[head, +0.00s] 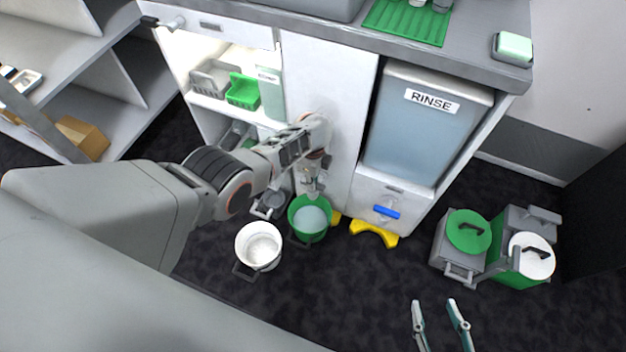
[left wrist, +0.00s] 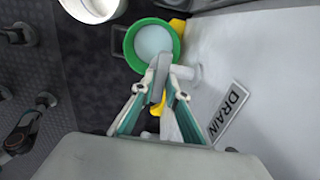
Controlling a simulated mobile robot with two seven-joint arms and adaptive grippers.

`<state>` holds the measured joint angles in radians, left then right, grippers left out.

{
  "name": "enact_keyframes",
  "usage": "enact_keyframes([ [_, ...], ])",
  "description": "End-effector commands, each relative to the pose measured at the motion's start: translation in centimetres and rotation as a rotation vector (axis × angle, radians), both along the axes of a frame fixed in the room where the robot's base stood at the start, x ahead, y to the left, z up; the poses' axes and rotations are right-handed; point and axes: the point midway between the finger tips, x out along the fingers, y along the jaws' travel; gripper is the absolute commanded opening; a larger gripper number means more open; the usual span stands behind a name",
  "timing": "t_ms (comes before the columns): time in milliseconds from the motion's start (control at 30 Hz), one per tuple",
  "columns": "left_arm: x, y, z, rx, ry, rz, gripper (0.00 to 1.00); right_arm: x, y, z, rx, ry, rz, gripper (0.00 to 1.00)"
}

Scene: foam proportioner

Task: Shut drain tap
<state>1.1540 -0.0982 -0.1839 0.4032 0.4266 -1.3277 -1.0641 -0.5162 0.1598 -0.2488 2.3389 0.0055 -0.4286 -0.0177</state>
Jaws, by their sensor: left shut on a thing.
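The drain tap (left wrist: 186,73) is a pale fitting on the cabinet front, beside a "DRAIN" label (left wrist: 228,112) in the left wrist view. My left gripper (left wrist: 160,88) is shut on the tap's grey handle (left wrist: 160,68). In the head view my left gripper (head: 312,182) is low at the white cabinet front, and the tap there is mostly hidden by it. A green bucket (head: 291,222) with pale liquid stands under the tap. My right gripper (head: 440,312) is open and empty at the bottom right of the head view.
A white bucket (head: 240,232) stands left of the green one. A "RINSE" tank (head: 425,135) with a blue-handled tap (head: 386,211) is at the right, above a yellow floor piece (head: 374,235). Lidded bins (head: 468,232) stand farther right. Dark floor lies clear in front.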

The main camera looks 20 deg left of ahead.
Motion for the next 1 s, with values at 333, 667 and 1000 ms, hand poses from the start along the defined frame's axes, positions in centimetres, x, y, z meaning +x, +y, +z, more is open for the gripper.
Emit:
enact_keyframes([
  [333, -0.3, 0.2, -0.4, 0.004, 0.006, -0.006, 0.0, -0.1, 0.0, -0.2, 0.0, 0.003, 0.0, 0.4],
  [667, -0.1, 0.1, -0.2, 0.002, 0.002, -0.004, 0.31, -0.2, 0.0, -0.3, 0.0, 0.006, 0.001, 0.4],
  [1000, 0.1, -0.1, 0.6, -0.001, 0.0, -0.004, 0.31, -0.1, 0.0, -0.2, 0.001, 0.004, -0.001, 0.4],
])
